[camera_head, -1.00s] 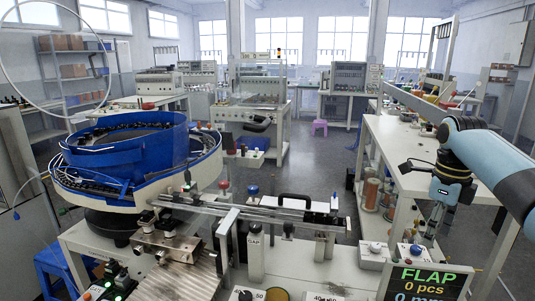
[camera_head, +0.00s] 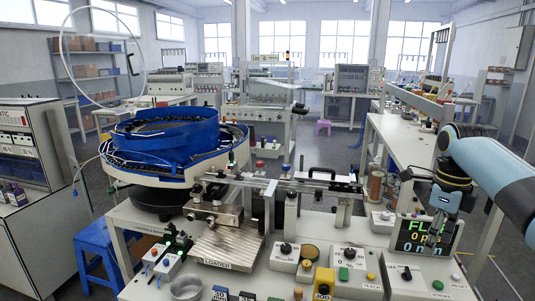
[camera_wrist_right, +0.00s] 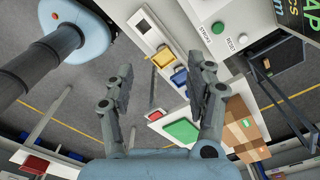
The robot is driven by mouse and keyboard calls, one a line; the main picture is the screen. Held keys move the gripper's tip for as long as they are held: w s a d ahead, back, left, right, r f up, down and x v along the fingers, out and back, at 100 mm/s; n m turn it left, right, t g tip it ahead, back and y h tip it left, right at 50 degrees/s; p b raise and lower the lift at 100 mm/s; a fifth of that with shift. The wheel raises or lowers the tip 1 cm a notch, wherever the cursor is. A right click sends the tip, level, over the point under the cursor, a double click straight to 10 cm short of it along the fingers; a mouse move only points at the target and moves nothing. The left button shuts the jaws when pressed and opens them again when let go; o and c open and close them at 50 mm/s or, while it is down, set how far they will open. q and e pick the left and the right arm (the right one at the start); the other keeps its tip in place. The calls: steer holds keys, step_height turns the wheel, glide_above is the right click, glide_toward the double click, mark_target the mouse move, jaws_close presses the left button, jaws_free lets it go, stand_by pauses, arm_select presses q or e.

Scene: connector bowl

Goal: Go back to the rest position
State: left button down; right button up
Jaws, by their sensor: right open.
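My right gripper (camera_head: 434,240) hangs at the right of the head view, pointing down in front of the dark display panel (camera_head: 410,235) and hiding part of its text. In the right wrist view my right gripper (camera_wrist_right: 163,78) has its two fingers spread wide, with nothing between them. My left gripper is in neither view. The blue bowl feeder (camera_head: 165,140) stands left of centre on the machine bench, well apart from my right gripper.
The machine bench (camera_head: 385,285) carries knobs, buttons and a metal loader plate (camera_head: 228,248). A blue stool (camera_head: 98,245) stands at the left, in front of a grey cabinet (camera_head: 45,185). A long white table (camera_head: 405,140) runs behind my right arm. Open floor shows beyond the bench.

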steer(key=s+a+f+n+g+b, duration=0.15)
steer(key=s+f+b, duration=0.25)
steer(key=s+f, duration=0.8)
steer(key=s+f+n+g+b, duration=0.15)
steer(key=s+f+b, duration=0.45)
steer(key=f, duration=1)
steer(key=s+a+f+n+g+b, duration=0.1)
steer(key=s+f+g+b, duration=0.1)
steer(key=s+f, duration=1.15)
steer(key=s+a+f+n+t+b, duration=0.1)
steer(key=s+f+n+b, duration=0.45)
steer(key=s+f, duration=0.7)
steer(key=s+a+f+n+t+b, duration=0.1)
steer(key=s+f+n+b, duration=0.2)
steer(key=s+f+n, duration=0.9)
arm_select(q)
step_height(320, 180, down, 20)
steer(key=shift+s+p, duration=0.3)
arm_select(e)
steer(key=r+n+t, duration=0.1)
steer(key=n, duration=0.1)
steer(key=w+n+t, duration=0.1)
steer(key=n, duration=0.1)
steer(key=r+n+t, duration=0.1)
steer(key=n+t, duration=0.1)
steer(key=n, duration=0.1)
steer(key=shift+w+a+r+h, duration=0.25)
steer(key=shift+w+r+h, duration=0.05)
steer(key=shift+w+h, duration=0.1)
